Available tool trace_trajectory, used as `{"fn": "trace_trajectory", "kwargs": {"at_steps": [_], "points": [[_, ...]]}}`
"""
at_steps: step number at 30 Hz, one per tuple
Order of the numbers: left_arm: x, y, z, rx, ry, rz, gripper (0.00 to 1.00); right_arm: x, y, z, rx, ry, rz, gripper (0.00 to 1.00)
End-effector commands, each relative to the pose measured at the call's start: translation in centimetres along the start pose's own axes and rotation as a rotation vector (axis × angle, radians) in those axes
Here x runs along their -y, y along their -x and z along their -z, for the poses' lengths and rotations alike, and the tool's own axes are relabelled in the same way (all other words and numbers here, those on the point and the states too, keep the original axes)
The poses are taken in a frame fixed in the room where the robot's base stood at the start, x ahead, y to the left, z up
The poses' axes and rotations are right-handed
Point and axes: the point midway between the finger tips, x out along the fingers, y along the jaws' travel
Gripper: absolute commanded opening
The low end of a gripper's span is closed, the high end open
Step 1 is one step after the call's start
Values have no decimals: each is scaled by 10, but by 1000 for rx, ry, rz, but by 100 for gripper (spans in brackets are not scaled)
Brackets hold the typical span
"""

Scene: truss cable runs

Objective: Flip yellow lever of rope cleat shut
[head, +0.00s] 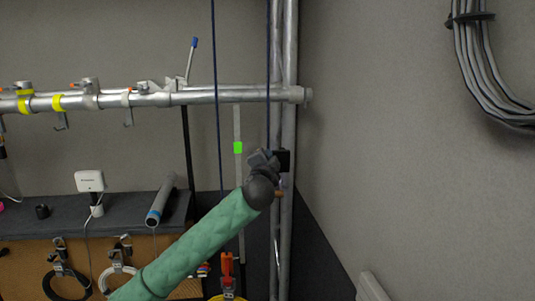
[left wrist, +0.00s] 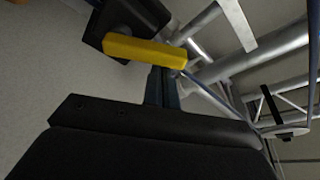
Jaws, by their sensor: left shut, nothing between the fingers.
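The yellow lever (left wrist: 145,52) shows in the left wrist view as a thick bar lying across the front of the black rope cleat (left wrist: 148,13). In the head view the cleat is a small black block (head: 284,160) by the vertical truss tubes, and its lever is not visible there. My left gripper (left wrist: 163,74) is shut and empty, its fingertips right at the lever's lower edge; I cannot tell if they touch. In the head view the left gripper (head: 262,159) is just left of the cleat. My right gripper is not in view.
Dark blue ropes (head: 215,90) hang in front of the horizontal truss tube (head: 225,96), one near the cleat. A vertical truss tube (head: 288,230) runs behind the gripper. A grey shelf (head: 125,208) stands lower left. The wall side at right is mostly clear.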

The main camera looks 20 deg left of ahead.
Motion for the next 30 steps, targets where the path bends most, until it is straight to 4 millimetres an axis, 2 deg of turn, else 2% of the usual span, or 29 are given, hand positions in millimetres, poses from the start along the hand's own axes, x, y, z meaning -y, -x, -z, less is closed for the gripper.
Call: {"fn": "trace_trajectory", "kwargs": {"at_steps": [11, 21, 30], "points": [[0, 0, -1, -1, 1, 1, 0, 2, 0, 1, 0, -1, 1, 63], [-1, 1, -3, -1, 67, 23, 0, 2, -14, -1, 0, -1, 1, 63], [0, 1, -3, -1, 97, 34, 0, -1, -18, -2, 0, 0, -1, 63]]}}
